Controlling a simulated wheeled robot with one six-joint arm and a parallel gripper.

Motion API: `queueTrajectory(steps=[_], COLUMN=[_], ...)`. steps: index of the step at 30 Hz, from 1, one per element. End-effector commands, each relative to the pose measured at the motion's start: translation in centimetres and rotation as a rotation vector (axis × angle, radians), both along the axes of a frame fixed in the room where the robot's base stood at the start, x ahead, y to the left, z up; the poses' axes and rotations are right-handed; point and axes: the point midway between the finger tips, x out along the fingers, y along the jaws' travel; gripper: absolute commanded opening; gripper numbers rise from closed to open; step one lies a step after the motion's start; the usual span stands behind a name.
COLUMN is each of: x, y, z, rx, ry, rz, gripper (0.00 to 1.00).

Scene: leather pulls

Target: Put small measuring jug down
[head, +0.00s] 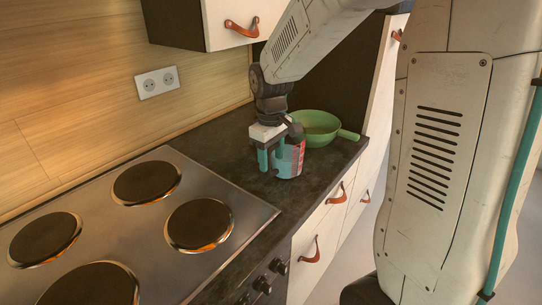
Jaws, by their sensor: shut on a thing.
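The small measuring jug (289,161) is a bluish see-through cup with red markings. It is at the dark countertop, between the stove and a green pan. My gripper (269,158) has teal fingers pointing down and is shut on the jug at its left side. The jug looks upright. Its base looks at or very near the counter surface; I cannot tell whether it touches. The gripper body hides part of the jug's rim.
A green pan (319,127) stands just behind the jug, its handle toward the counter's front edge. A stove (152,215) with several dark hotplates fills the left. The dark countertop (232,157) has a bare strip left of my gripper. Drawers with leather pulls (312,249) are below.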

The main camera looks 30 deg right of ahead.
Motion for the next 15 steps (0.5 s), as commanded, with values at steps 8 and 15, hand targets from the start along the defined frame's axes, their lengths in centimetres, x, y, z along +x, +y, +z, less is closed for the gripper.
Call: queueTrajectory(steps=[8, 15], x=[0.04, -0.01], y=[-0.01, -0.01], z=[-0.05, -0.22], rx=[0.000, 0.000], ry=[-0.002, -0.001], rz=[0.000, 0.000], gripper=[0.04, 0.73])
